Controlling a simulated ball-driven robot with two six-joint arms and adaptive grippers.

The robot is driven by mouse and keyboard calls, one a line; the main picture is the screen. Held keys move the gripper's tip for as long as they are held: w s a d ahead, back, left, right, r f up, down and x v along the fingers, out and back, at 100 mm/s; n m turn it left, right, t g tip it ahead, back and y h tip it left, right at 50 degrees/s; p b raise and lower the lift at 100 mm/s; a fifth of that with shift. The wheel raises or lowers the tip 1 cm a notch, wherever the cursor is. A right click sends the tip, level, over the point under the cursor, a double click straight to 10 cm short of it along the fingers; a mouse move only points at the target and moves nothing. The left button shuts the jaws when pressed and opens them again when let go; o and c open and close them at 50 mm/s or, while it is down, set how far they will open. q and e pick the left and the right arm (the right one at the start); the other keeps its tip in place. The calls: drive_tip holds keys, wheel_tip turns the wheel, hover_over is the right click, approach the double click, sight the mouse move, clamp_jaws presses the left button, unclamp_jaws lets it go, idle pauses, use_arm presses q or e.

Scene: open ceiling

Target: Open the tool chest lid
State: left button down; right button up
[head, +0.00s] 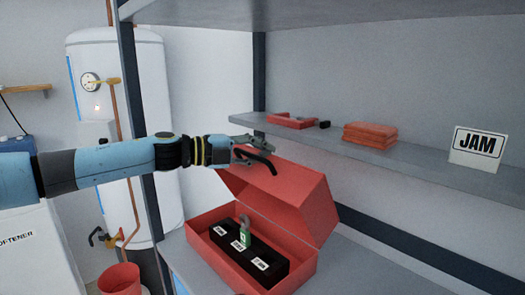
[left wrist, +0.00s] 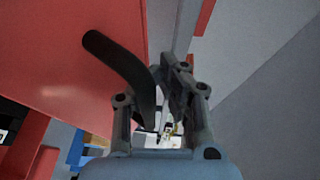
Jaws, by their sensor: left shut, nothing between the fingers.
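The red tool chest (head: 221,268) stands on a grey surface in the head view. Its red lid (head: 290,190) is raised and tilted back, so the inside shows. A black curved handle (head: 262,160) is at the lid's upper left edge; it also shows in the left wrist view (left wrist: 122,62) against the red lid (left wrist: 70,70). My left gripper (head: 262,147) is at the handle, shut with nothing held. Whether its fingers touch the handle I cannot tell. My right gripper is not in view.
Inside the chest lie a black insert (head: 270,250) with white labels and a small green-tagged item (head: 245,238). A dark post (head: 137,120) stands behind my arm.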

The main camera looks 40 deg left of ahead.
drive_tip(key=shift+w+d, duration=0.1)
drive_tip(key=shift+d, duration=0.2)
use_arm(q)
drive_tip(key=c, duration=1.4)
unclamp_jaws()
drive_tip(key=shift+s, duration=0.1)
